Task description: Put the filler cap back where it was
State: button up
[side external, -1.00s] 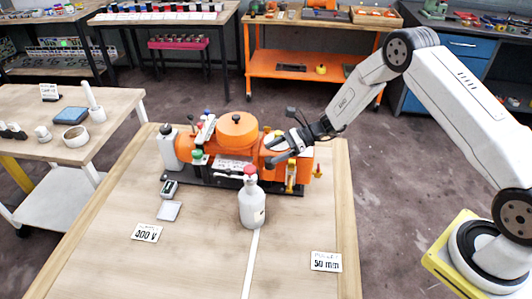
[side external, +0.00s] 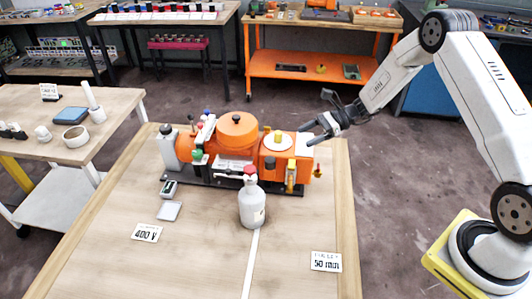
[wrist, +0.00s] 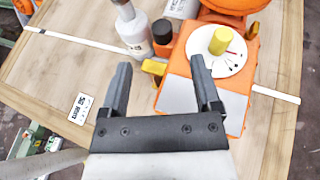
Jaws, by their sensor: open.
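A yellow cylindrical cap (side external: 278,136), which looks like the filler cap, stands upright on a white round disc on top of the orange box (side external: 299,146) at the right end of the machine. In the wrist view the yellow cap (wrist: 220,40) is on the disc (wrist: 232,57), beside small dark and red marks. Whether it is fully seated I cannot tell. My gripper (side external: 317,116) is open and empty, above and to the right of the cap, apart from it. In the wrist view the cap lies beyond my gripper (wrist: 160,62), past the right finger.
A grey bottle with a red top (side external: 251,205) stands in front of the machine. A yellow fitting (side external: 291,176) is on the box's front. A small dark device (side external: 169,188) and label plates (side external: 146,233) lie on the table. The front right tabletop is mostly clear.

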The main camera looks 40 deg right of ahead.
dwell(0.4)
jog(key=shift+s+a+r+n+g, duration=0.15)
jog(key=shift+s+a+n+g, duration=0.15)
jog(key=shift+a+n+g, duration=0.1)
jog(key=s+a+r+n+h, duration=0.1)
jog(key=s+r+n+h, duration=0.1)
jog(key=s+n+h, duration=0.2)
jog(key=s+a+r+n+g+h, duration=0.1)
jog(key=s+a+r+n+h, duration=0.1)
jog(key=s+n, duration=0.7)
jog(key=s+a+r+n+g+h, duration=0.1)
jog(key=s+r+n+h, duration=0.3)
jog(key=s+n+h, duration=0.2)
jog(key=shift+s+a+n+h, duration=0.15)
jog(key=shift+s+n+h, duration=0.15)
jog(key=shift+s+n, duration=0.85)
jog(key=shift+w+n, duration=0.25)
jog(key=shift+w, duration=0.1)
